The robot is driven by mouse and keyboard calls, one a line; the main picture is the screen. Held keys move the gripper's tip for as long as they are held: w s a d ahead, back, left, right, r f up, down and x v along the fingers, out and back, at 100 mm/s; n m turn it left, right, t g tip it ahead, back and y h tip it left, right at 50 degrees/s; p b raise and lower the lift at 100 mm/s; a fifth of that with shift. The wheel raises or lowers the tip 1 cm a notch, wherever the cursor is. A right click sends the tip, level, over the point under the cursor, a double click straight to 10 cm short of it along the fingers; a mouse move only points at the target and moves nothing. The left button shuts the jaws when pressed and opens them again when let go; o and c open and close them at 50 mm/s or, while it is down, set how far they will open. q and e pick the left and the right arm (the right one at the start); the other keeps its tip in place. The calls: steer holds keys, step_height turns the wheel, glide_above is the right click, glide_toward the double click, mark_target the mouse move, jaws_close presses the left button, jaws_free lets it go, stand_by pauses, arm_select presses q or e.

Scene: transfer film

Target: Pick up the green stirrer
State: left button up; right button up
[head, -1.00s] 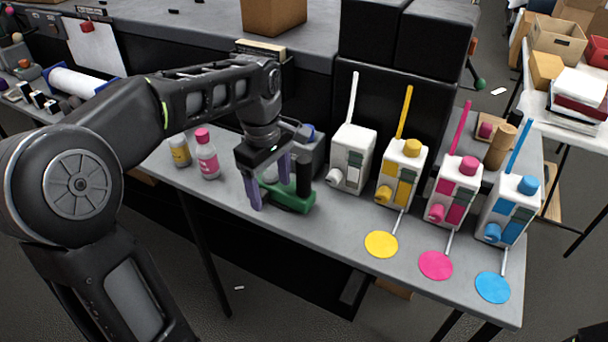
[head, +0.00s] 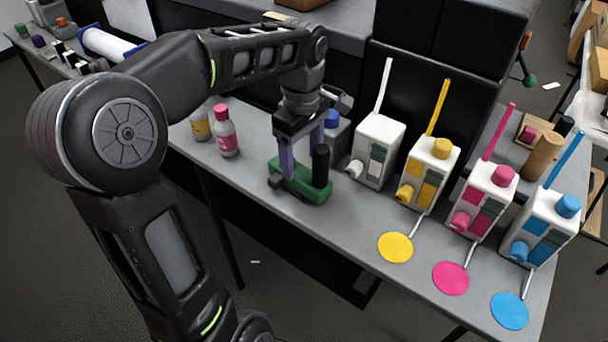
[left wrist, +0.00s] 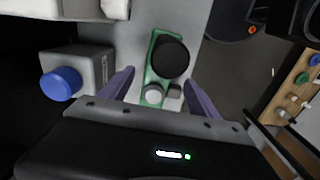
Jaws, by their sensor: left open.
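The green stirrer (head: 314,192) stands upright on the grey table. It has a flat green base and a black upright cylinder (head: 321,165). My left gripper (head: 301,165) points down over it, with two purple fingers spread apart and nothing held. In the left wrist view the stirrer's green base (left wrist: 152,72) and round black top (left wrist: 171,58) lie ahead, between the lines of the two fingers (left wrist: 159,78). Gaps show on both sides there. Whether a finger touches the base cannot be told. My right gripper is not in view.
A grey box with a blue cap (left wrist: 61,84) stands close beside the left gripper. White cartons (head: 377,152) with coloured strips stand to the right, colour discs (head: 396,247) in front of several.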

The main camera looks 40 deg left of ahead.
mark_target(304, 174)
arm_select(q)
steer(key=shift+f, duration=0.2)
step_height(304, 174, down, 5)
steer(key=shift+w+d+f, duration=0.1)
stand_by(0.4)
steer(key=shift+c, duration=0.2)
jaws_close()
stand_by(0.9)
